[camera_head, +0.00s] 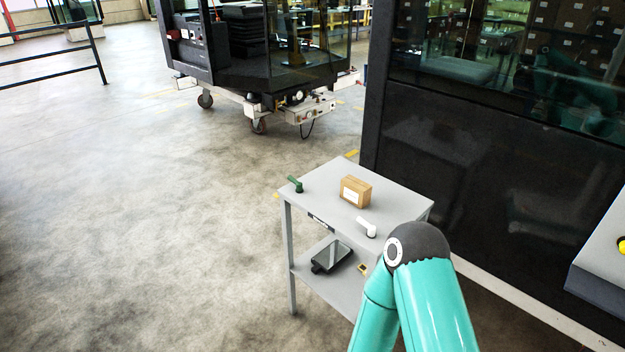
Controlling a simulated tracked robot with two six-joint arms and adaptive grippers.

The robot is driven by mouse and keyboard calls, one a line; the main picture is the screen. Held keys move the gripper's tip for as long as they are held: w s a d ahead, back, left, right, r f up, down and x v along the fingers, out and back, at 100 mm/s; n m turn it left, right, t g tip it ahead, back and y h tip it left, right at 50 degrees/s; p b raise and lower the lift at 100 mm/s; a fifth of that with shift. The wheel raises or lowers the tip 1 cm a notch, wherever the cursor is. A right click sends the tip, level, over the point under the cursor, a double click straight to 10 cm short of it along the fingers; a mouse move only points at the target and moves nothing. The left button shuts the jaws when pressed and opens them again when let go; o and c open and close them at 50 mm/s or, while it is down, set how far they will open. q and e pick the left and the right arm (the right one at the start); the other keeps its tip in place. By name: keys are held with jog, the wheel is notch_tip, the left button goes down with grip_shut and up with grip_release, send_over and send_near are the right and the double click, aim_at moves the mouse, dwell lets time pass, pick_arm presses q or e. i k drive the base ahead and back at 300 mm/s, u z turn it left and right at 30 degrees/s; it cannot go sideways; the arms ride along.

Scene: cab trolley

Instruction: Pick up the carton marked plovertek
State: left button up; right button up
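A small brown cardboard carton (355,191) stands on the top shelf of a grey trolley (330,181). A white label shows on its front, but the print is too small to read, so I cannot confirm the plovertek mark. Neither of my grippers is in view. One of my teal arms, with a dark rounded joint, rises from the bottom edge in front of the trolley's right side and hides part of it. Nothing is touching the carton except the shelf beneath it.
A green handle-like item (295,184) lies left of the carton and a white one (366,228) lies in front of it. A dark flat device (331,257) is on the lower shelf. A dark glazed cab (470,150) stands close behind the trolley. The floor at left is clear.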

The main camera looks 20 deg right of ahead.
aim_at(354, 190)
jog(key=i, duration=0.9)
jog(key=z, duration=0.55)
